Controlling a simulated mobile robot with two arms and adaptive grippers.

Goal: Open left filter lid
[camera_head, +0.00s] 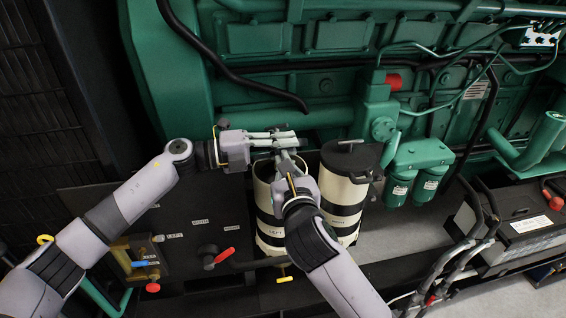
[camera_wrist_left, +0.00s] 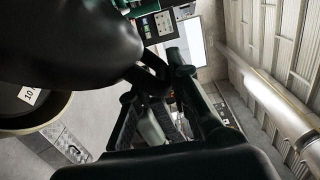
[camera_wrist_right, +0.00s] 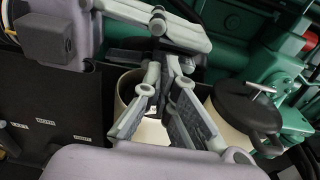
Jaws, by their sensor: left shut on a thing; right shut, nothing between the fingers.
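The left filter (camera_head: 268,225) is a cream canister with black bands and a LEFT label. Its pale rim (camera_wrist_right: 126,88) and inside show in the right wrist view, so its top looks uncovered. My left gripper (camera_head: 290,139) is above and behind that rim, shut on a dark part that appears to be the left filter lid (camera_wrist_right: 128,60), mostly hidden by fingers. My right gripper (camera_head: 288,165) is shut and empty, over the canister's right side just below the left fingers. In the left wrist view my left fingers (camera_wrist_left: 160,85) are dark and what they hold is unclear.
The right filter (camera_head: 340,205), with its black lid (camera_head: 350,158) and T-handle on, stands close to the right. Green engine parts (camera_head: 300,90) rise behind. A valve panel (camera_head: 165,250) with coloured handles is at left.

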